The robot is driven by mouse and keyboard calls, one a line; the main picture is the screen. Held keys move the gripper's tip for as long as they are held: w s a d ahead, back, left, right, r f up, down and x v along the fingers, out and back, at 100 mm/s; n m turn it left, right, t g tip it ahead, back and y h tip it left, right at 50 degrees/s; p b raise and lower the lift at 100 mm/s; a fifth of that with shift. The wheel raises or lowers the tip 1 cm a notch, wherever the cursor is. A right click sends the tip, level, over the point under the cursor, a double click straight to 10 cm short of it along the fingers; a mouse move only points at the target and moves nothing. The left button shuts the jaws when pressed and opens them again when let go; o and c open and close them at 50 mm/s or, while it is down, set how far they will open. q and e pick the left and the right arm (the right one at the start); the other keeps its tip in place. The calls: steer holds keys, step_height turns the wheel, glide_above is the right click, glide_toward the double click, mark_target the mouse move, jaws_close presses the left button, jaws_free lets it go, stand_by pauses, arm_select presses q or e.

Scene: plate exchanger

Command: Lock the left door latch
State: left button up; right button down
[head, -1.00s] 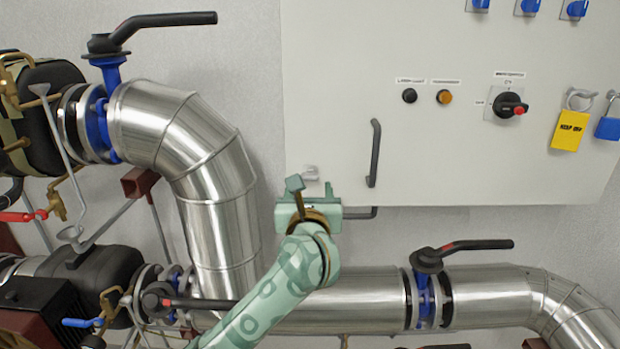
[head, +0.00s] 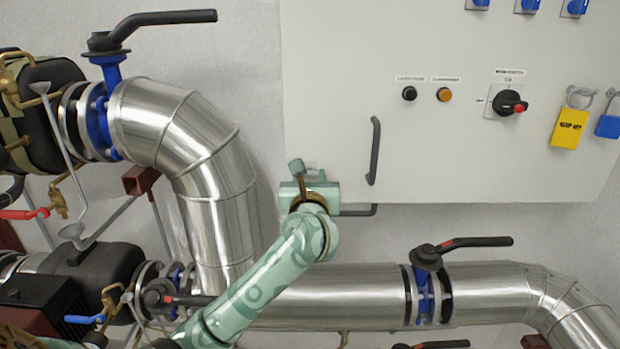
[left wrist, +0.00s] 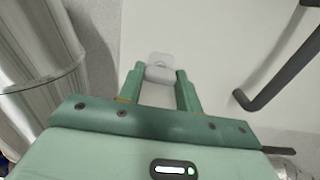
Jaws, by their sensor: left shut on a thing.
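The left door latch (left wrist: 160,70) is a small pale grey piece near the lower left corner of the white cabinet door. In the left wrist view my left gripper (left wrist: 160,78) has its two green fingers on either side of the latch's lower part, and is shut on it. In the head view my left gripper (head: 311,176) covers most of the latch, and only a pale bit (head: 309,165) shows above it. The latch's exact turn is hard to tell. My right gripper is not in view.
A dark vertical handle (head: 374,150) is on the door to the right of my left gripper. A large silver pipe (head: 215,190) stands to the left, and another pipe (head: 345,297) runs below. Knobs and padlocks are higher right on the cabinet.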

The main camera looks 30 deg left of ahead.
arm_select(q)
steer(key=shift+r+m+p, duration=0.15)
steer(key=shift+m+p, duration=0.55)
steer(key=shift+p, duration=0.3)
steer(key=m+p, duration=1)
steer(key=p, duration=0.3)
steer(key=shift+m, duration=0.3)
steer(key=m+p, duration=0.1)
steer(key=m, duration=0.1)
steer(key=shift+m+p, duration=0.3)
steer(key=shift+p, duration=0.05)
steer(key=shift+f+m, duration=0.2)
steer(key=shift+m, duration=1.6)
steer(key=o, duration=1)
steer(key=shift+d, duration=0.1)
